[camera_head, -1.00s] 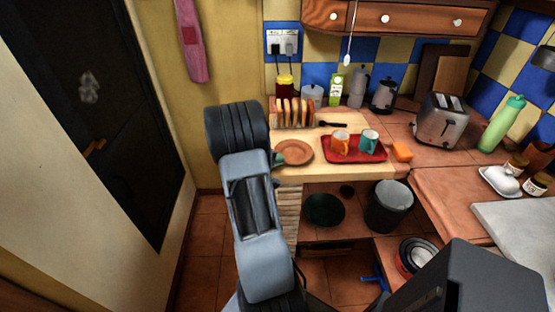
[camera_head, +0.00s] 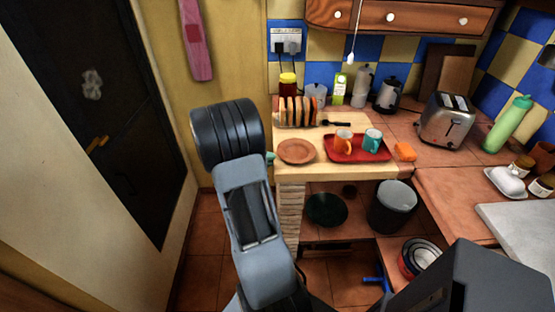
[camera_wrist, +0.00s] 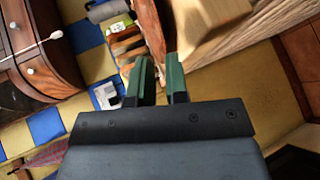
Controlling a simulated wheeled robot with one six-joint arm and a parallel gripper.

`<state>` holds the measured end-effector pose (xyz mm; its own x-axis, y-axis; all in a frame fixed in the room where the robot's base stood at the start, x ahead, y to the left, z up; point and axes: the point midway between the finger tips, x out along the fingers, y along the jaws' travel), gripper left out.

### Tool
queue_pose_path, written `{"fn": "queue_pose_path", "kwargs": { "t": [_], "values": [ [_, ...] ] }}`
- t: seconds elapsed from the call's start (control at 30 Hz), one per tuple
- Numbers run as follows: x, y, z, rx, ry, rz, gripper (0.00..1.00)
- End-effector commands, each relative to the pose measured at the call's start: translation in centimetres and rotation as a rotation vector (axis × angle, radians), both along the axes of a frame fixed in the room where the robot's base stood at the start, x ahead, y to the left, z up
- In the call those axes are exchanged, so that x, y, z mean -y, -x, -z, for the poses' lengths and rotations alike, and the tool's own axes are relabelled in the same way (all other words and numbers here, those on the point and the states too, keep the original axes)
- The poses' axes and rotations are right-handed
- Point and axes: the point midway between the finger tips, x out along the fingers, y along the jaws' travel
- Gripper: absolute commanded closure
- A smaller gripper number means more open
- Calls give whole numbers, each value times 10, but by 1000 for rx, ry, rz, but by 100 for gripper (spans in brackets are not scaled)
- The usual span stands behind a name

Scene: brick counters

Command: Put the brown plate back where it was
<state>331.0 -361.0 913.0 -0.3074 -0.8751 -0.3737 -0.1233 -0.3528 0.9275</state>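The brown plate (camera_head: 297,151) lies on the pale wooden worktop (camera_head: 345,174), near its left end. It looks flat and is left of the red tray. My gripper (camera_wrist: 160,68) has green fingers that stand apart in the wrist view. The plate shows edge-on there (camera_wrist: 149,30), its near rim in line with the gap between the fingertips. In the head view my gripper (camera_head: 271,158) is mostly hidden behind my arm; only a green fingertip shows at the plate's left rim.
The red tray (camera_head: 334,157) holds an orange mug (camera_head: 342,142) and a teal mug (camera_head: 372,141). A toast rack (camera_head: 296,112) with toast stands behind the plate. A dark fork-like utensil (camera_head: 343,123) lies behind the tray. An orange block (camera_head: 405,152) is right of it.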

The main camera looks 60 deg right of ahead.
Motion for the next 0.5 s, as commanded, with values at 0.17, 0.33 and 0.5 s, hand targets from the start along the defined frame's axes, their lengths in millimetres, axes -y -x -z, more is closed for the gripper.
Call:
{"fn": "queue_pose_path", "kwargs": {
  "t": [0.17, 0.33, 0.5],
  "values": [
    [-29, -11, -12, 2, 2, -2, 85],
    [-47, -17, -20, 0, 1, -2, 85],
    [-55, -19, -23, 0, 0, 0, 85]
  ]
}}
